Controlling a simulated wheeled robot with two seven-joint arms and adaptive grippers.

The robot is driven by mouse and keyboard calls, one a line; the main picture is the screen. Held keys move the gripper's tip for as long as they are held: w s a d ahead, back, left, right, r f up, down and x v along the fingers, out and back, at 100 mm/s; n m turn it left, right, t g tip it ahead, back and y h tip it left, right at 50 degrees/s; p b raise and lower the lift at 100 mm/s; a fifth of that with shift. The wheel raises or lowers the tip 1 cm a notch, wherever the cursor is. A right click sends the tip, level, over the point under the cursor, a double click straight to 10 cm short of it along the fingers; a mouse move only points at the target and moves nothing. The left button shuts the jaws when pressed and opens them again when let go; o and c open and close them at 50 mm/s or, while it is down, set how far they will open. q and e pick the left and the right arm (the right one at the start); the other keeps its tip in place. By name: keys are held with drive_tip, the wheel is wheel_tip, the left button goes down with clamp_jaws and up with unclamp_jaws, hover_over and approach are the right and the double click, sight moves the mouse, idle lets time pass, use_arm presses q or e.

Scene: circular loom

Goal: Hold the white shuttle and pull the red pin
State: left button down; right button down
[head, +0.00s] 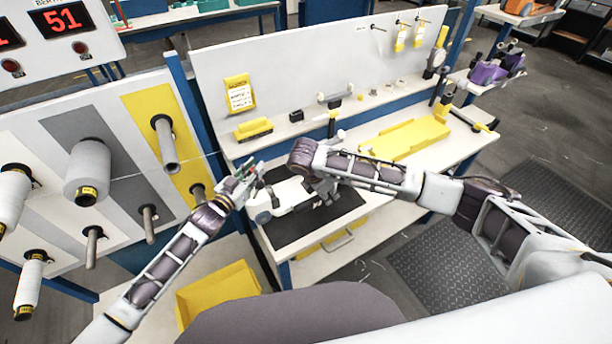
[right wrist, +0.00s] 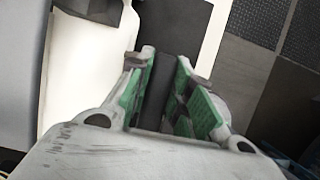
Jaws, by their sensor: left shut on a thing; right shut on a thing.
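The white shuttle (head: 285,197) lies on a dark mat (head: 295,235) at the bench's front left, partly hidden by my right arm. My right gripper (head: 326,190) is over its right part. In the right wrist view its green-padded fingers (right wrist: 165,72) stand apart around a dark strip (right wrist: 160,90), beside a white body (right wrist: 85,65). It is shut on what looks like the shuttle; the exact contact is unclear. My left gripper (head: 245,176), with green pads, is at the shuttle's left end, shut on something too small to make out. I cannot make out the red pin.
A spool rack (head: 75,130) with pegs stands at the left. A yellow bin (head: 218,292) is below it. A yellow tray (head: 405,138) lies on the bench right of the shuttle. A white back panel (head: 300,60) closes off the bench's far side.

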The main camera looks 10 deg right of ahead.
use_arm(q)
drive_tip(key=shift+r, duration=0.75)
idle(0.3)
drive_tip(key=shift+r, duration=1.35)
drive_tip(key=shift+r, duration=0.1)
drive_tip(key=shift+r, duration=2.4)
use_arm(e)
drive_tip(key=c, duration=1.2)
unclamp_jaws()
